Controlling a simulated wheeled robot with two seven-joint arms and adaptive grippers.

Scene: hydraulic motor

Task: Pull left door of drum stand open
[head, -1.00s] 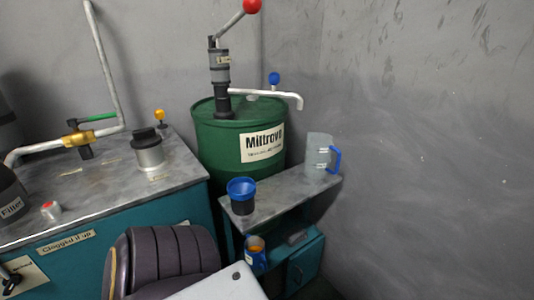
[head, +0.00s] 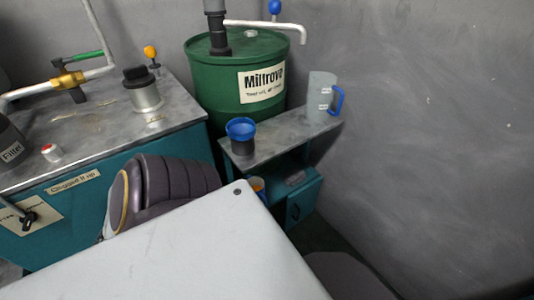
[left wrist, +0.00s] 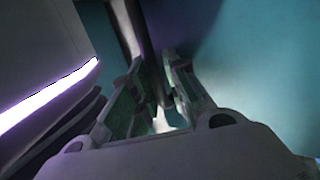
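The drum stand (head: 273,139) has a grey metal top and a teal body, beside the green drum (head: 215,90). A teal panel with a small handle (head: 303,199) shows low on its right side; I cannot tell which door it is. The stand's lower left is hidden behind the seat and a large white surface. Neither gripper shows in the head view. In the left wrist view, my left gripper's two fingers (left wrist: 158,100) are apart. A dark upright bar (left wrist: 143,25) stands beyond them, with a teal surface (left wrist: 260,80) at right; whether they touch the bar is unclear.
A blue-rimmed cup (head: 241,137) and a grey jug with blue handle (head: 322,95) stand on the stand top. An orange-and-blue container (head: 257,185) sits below. A dark seat (head: 165,190) is in front. A grey wall closes off the right.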

